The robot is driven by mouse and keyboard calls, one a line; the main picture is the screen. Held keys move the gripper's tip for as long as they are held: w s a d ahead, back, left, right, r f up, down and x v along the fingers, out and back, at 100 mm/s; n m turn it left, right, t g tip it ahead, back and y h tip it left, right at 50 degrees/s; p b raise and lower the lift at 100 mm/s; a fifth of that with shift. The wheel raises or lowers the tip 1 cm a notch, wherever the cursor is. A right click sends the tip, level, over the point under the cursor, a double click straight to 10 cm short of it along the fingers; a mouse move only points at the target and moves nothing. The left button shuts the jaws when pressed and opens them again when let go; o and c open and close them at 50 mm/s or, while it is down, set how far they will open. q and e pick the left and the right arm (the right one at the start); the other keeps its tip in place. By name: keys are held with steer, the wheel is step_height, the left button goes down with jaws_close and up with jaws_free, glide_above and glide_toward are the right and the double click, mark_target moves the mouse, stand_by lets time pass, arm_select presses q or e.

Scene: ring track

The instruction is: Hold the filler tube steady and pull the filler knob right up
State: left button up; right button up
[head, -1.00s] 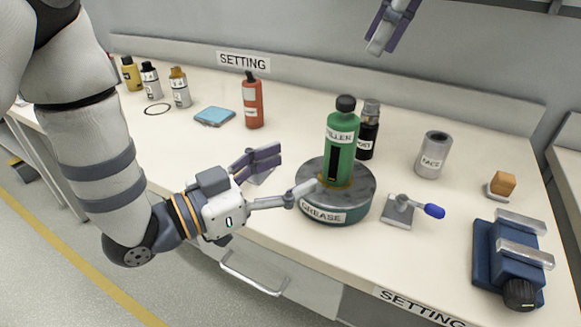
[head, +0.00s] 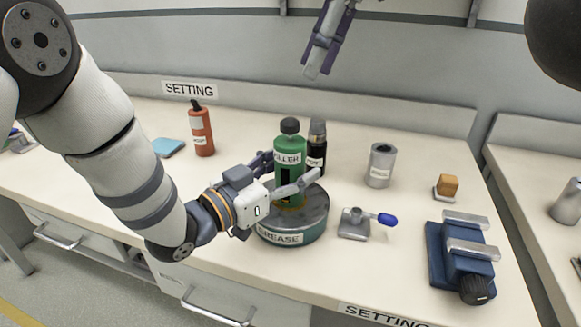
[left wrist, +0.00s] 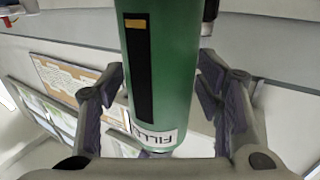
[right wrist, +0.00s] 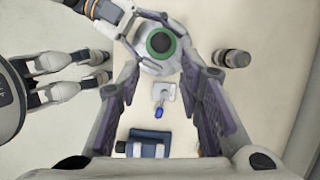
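The green filler tube (head: 288,160) stands upright on the round grease pot (head: 313,218), with the black filler knob (head: 289,125) low on its top. In the right wrist view the knob (right wrist: 160,42) shows from above inside a green ring. My left gripper (head: 280,175) is around the tube, one finger in front and one behind. In the left wrist view the tube (left wrist: 163,75) is between its open fingers, with a gap visible at the left pad. Contact at the tips is unclear. My right gripper (head: 318,68) is open and empty, high above the bench behind the tube.
A black bottle (head: 317,148) stands close behind the tube. A small lever on a plate (head: 355,222), a grey can (head: 380,165), an orange block (head: 447,186) and a blue vise (head: 462,260) are to the right. A red bottle (head: 201,132) is at the left.

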arm_select(q)
steer(key=c, duration=0.9)
steer(key=shift+c, duration=0.3)
arm_select(e)
steer(key=shift+o, duration=1.5)
steer(key=w+d+f+y, duration=0.1)
steer(key=w+d+f, duration=0.1)
steer(key=f, duration=0.3)
steer(key=w+d+f+t+y, duration=0.1)
steer(key=w+d+f, duration=0.1)
steer(key=w+f, duration=0.2)
steer(key=shift+f+m+t, duration=0.3)
steer(key=shift+f, duration=0.55)
steer(key=m+t+y, duration=0.6)
steer(key=t+y, duration=0.1)
steer(key=t, duration=0.4)
glide_toward(297, 124)
steer(key=x, duration=1.1)
steer(key=shift+w+a, duration=0.25)
